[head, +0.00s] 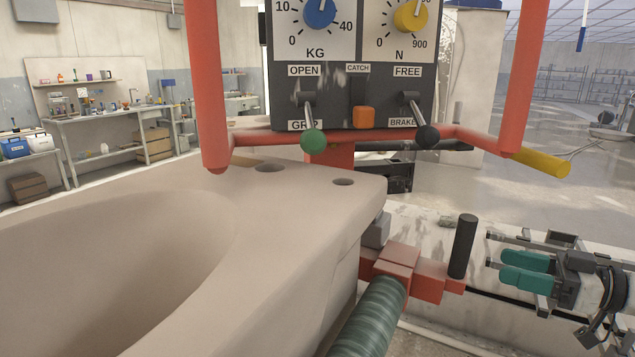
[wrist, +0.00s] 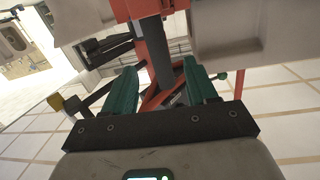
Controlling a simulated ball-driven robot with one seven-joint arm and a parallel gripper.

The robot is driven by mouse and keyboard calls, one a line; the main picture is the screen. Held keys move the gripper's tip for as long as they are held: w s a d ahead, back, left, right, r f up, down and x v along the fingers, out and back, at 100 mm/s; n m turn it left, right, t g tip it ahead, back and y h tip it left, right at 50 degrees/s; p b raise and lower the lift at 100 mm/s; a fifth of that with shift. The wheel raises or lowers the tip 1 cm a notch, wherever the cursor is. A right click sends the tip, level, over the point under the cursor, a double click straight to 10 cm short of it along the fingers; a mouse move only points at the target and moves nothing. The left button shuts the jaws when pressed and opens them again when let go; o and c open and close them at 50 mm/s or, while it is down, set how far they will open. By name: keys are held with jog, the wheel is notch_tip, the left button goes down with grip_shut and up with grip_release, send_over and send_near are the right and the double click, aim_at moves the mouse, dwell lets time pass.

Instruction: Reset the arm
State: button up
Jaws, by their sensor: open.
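My gripper (head: 504,265) is at the right of the head view, with two teal fingers apart and nothing between them. It points left towards a black upright post (head: 462,246) on a red bracket (head: 425,279), with a gap between. In the wrist view my gripper (wrist: 160,68) shows its two teal fingers spread. A dark post (wrist: 157,48) and red bars show beyond them; how far off they are is hard to tell. Much of my arm is outside the head view.
A large beige basin (head: 290,215) fills the left foreground. A red frame (head: 207,80) carries a panel with a green-balled lever (head: 313,141) down by GRIP and a black-balled lever (head: 427,137) down by BRAKE. A ribbed green handle (head: 370,318) and yellow grip (head: 541,163) stick out nearby.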

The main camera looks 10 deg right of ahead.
jog(key=s+a+f+m+g+h, duration=0.1)
jog(key=s+a+f+m+h, duration=0.15)
jog(key=f, duration=0.45)
jog(key=s+a+f+m+g+h, duration=0.1)
jog(key=a+f, duration=0.2)
jog(key=f, duration=0.4)
jog(key=s+a+f+m+g+h, duration=0.1)
jog(key=s+a+f+m, duration=0.15)
jog(key=f, duration=0.45)
jog(key=s+a+f+m+g+h, duration=0.1)
jog(key=s+a+f+g+h, duration=0.25)
jog(key=s+f, duration=0.65)
jog(key=s+f+m+g+h, duration=0.1)
jog(key=s+f+g+h, duration=0.15)
jog(key=s, duration=0.65)
jog(key=s+f+m+g+h, duration=0.1)
jog(key=s+f+m+h, duration=0.15)
jog(key=s, duration=0.65)
notch_tip(320, 180, up, 15)
jog(key=p, duration=1.4)
jog(key=shift+w+n, duration=0.4)
jog(key=shift+n, duration=0.05)
